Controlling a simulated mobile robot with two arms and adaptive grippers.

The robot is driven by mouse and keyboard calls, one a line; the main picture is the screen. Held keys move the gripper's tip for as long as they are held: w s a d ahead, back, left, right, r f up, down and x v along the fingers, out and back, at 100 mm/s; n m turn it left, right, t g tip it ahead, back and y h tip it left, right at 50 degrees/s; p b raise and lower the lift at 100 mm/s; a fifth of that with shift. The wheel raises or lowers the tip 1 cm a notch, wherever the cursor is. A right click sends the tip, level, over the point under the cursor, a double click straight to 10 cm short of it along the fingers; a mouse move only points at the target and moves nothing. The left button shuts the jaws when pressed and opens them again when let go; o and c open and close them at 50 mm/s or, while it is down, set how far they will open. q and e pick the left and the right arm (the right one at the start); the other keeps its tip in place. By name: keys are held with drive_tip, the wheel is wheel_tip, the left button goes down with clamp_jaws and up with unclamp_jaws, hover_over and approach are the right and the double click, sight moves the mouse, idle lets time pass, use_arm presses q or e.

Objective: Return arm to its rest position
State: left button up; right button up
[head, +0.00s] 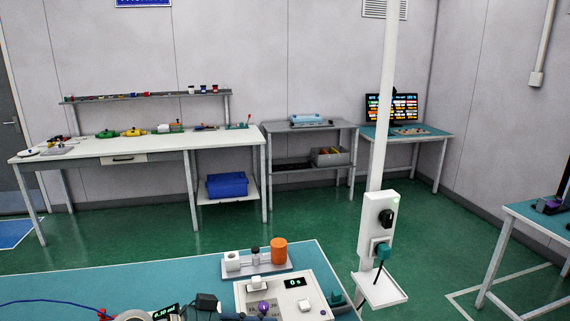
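Neither of my grippers shows in the head view, and no arm of mine can be made out. The near teal-topped table (180,278) fills the lower part of the view. On it a white device (315,290) has a small dark display reading about 0 and a purple-topped piece (263,307) near its front. The picture's bottom edge cuts off the front of the table.
A white post with a socket box (377,235) and a small shelf (379,291) stands right beside the table. A long white workbench (140,148), a grey cart (309,127) and a monitor desk (430,134) line the back wall. Green floor lies between.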

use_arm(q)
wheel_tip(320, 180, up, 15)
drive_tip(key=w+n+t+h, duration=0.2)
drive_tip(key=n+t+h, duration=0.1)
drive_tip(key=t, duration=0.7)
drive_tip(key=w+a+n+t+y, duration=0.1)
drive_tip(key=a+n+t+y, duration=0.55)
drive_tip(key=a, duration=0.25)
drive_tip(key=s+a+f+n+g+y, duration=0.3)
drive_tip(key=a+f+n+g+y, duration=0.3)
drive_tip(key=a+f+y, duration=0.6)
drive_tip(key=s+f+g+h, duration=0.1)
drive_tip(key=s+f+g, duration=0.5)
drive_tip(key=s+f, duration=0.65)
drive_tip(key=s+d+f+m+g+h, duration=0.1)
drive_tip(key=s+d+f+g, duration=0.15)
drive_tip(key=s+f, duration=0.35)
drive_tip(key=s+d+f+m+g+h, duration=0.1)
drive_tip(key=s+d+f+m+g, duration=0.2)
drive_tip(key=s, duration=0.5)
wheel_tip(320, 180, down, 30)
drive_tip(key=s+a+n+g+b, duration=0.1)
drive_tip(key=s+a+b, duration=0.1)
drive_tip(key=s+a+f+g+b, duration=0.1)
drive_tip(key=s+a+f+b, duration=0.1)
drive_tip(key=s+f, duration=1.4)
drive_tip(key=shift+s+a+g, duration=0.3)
